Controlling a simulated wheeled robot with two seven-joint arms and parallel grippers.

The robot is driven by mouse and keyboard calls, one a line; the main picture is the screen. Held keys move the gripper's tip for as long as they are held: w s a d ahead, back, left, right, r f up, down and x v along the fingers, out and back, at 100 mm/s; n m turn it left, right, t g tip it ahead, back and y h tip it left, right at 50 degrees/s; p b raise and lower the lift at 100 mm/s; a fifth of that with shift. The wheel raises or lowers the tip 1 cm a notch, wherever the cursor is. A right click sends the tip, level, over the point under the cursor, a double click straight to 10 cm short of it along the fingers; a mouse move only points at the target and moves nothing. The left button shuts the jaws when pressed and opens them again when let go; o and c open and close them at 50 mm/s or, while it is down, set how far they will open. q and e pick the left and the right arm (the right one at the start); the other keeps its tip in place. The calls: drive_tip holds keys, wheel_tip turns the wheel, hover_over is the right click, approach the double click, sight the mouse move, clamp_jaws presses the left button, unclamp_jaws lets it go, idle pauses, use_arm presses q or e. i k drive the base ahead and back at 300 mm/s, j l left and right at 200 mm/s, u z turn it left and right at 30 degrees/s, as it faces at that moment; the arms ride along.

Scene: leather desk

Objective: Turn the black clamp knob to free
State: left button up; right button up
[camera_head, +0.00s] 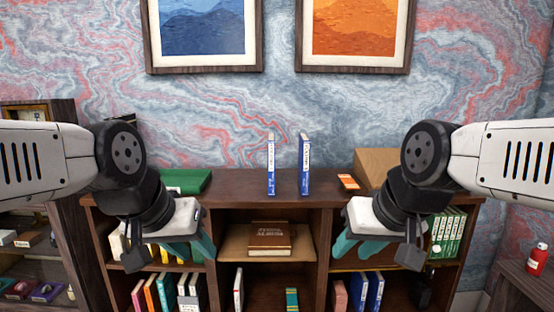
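I cannot make out a black clamp knob anywhere in the head view. My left gripper (190,247) has teal fingers and hangs in front of the left part of the bookshelf. My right gripper (358,247) mirrors it in front of the right part. On each, the two fingers look spread apart with nothing held between them. The grippers and arms hide parts of the shelves behind them.
A dark wooden bookshelf (236,185) carries two upright blue-white books (304,165), a green box (185,181) and a cardboard box (376,165). A brown book (270,238) lies in its middle compartment. A red bottle (537,259) stands at the right.

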sight(431, 271)
drive_tip(key=z, duration=1.3)
drive_tip(key=i+l+z, duration=0.25)
drive_tip(key=i+z, duration=0.2)
